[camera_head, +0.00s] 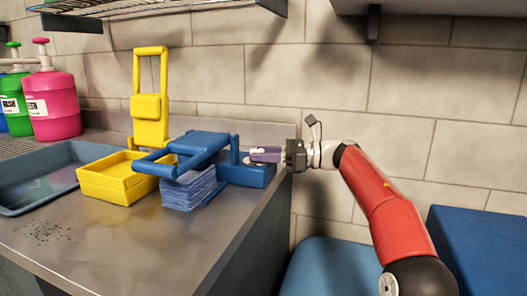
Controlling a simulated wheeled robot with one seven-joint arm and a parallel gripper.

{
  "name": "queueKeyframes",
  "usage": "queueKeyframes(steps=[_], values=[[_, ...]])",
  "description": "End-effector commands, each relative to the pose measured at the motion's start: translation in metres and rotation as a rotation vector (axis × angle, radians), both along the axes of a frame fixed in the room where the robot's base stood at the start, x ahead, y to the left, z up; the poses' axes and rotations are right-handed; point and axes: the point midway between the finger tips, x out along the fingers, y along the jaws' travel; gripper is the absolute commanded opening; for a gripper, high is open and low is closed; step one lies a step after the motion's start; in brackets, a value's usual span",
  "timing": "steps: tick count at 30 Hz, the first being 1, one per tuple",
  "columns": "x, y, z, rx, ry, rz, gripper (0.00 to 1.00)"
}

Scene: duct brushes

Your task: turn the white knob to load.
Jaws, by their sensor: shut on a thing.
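A blue device (205,146) with a raised handle frame stands near the right end of the grey counter, with a stack of blue sheets (190,189) at its front. My gripper (252,156) reaches in from the right, its purple fingers level against the right side of the blue device. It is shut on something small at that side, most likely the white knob. The fingers hide most of what they hold, so I cannot make out the knob's shape or which way it points.
A yellow device (118,178) with an upright handle stands to the left of the blue one. A blue-grey tray (38,200) lies further left, below pink (52,105) and green (15,100) pump bottles. Dark specks (48,231) lie on the front counter. A wire shelf (150,8) hangs above.

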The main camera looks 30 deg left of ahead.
Motion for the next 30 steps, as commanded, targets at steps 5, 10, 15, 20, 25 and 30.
queueKeyframes(steps=[5, 10, 15, 20, 25, 30], values=[[-0.001, 0.001, 0.0, 0.0, 0.001, 0.002, 0.11], [-0.001, 0.001, 0.0, 0.0, 0.001, 0.002, 0.43], [-0.001, 0.001, 0.0, 0.0, 0.001, 0.001, 0.43], [0.001, -0.003, 0.0, 0.0, 0.001, -0.001, 0.43], [0.011, -0.025, -0.001, 0.0, 0.001, -0.003, 0.43], [0.022, -0.052, -0.001, 0.0, 0.001, -0.002, 0.43]])
